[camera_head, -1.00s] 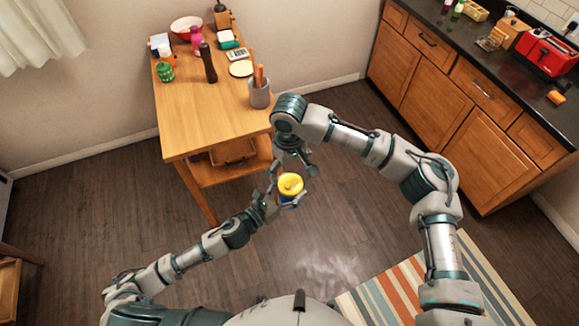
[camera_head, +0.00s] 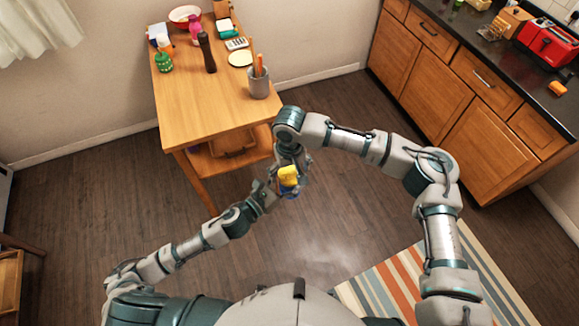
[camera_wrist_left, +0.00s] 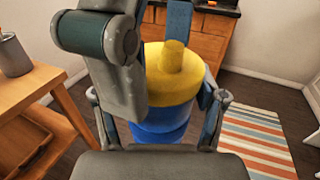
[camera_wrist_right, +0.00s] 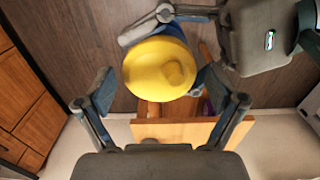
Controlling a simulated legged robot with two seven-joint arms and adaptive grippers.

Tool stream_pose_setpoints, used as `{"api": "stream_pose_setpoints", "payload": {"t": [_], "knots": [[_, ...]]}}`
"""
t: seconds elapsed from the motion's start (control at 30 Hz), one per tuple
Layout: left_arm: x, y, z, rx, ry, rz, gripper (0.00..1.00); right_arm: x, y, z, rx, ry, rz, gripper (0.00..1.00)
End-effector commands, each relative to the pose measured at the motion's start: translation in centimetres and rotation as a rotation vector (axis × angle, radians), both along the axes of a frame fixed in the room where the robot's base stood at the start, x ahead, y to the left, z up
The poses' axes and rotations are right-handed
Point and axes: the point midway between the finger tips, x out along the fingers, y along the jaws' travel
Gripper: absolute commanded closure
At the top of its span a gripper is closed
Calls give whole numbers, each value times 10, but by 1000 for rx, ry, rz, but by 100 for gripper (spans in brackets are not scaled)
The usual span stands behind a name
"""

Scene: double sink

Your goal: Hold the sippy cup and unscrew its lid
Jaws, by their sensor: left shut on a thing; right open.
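The sippy cup has a blue body (camera_wrist_left: 160,125) and a yellow lid (camera_wrist_left: 170,75) with a spout on top. My left gripper (camera_head: 277,187) is shut on the blue body and holds the cup upright in the air. My right gripper (camera_head: 293,163) is open just above the cup, its fingers pointing down toward the lid. In the right wrist view the yellow lid (camera_wrist_right: 160,68) lies ahead of and between the open fingers (camera_wrist_right: 150,95), with the blue body partly hidden under it. In the head view the lid (camera_head: 288,176) is partly covered by the right gripper.
A wooden table (camera_head: 200,118) stands behind the cup, holding a grey utensil holder (camera_head: 259,84), a dark pepper mill (camera_head: 207,54) and a green jar (camera_head: 164,62). Wooden cabinets (camera_head: 465,95) with a dark counter are at the right. A striped rug (camera_head: 400,285) lies on the open floor.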

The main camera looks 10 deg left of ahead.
Motion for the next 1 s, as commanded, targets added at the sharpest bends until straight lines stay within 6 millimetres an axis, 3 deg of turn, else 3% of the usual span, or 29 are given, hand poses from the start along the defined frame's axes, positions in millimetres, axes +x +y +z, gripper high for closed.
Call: {"api": "stream_pose_setpoints", "payload": {"t": [0.13, 0.3, 0.37, 0.4, 0.57, 0.77, 1.0], "knots": [[0, 0, 0, 0, 0, 0, 100, 0, 0, 0, 0, 0, 0, 9], [0, 0, 0, 0, 0, 0, 100, 0, 0, 0, 0, 0, 0, 51], [0, 0, 0, -1, -1, 0, 100, 0, 0, 0, 0, 0, 0, 66], [0, 0, 0, -1, -1, 0, 100, 0, 0, 0, 0, 0, 0, 69], [0, 0, 1, -1, -2, -1, 100, 0, 0, 0, 0, 1, 31, 69], [0, 0, 1, -1, -2, -1, 100, 0, 0, 0, 1, 4, 359, 68], [0, 0, 1, 0, -1, 0, 100, 0, -1, 0, 0, 2, 343, 69]]}}
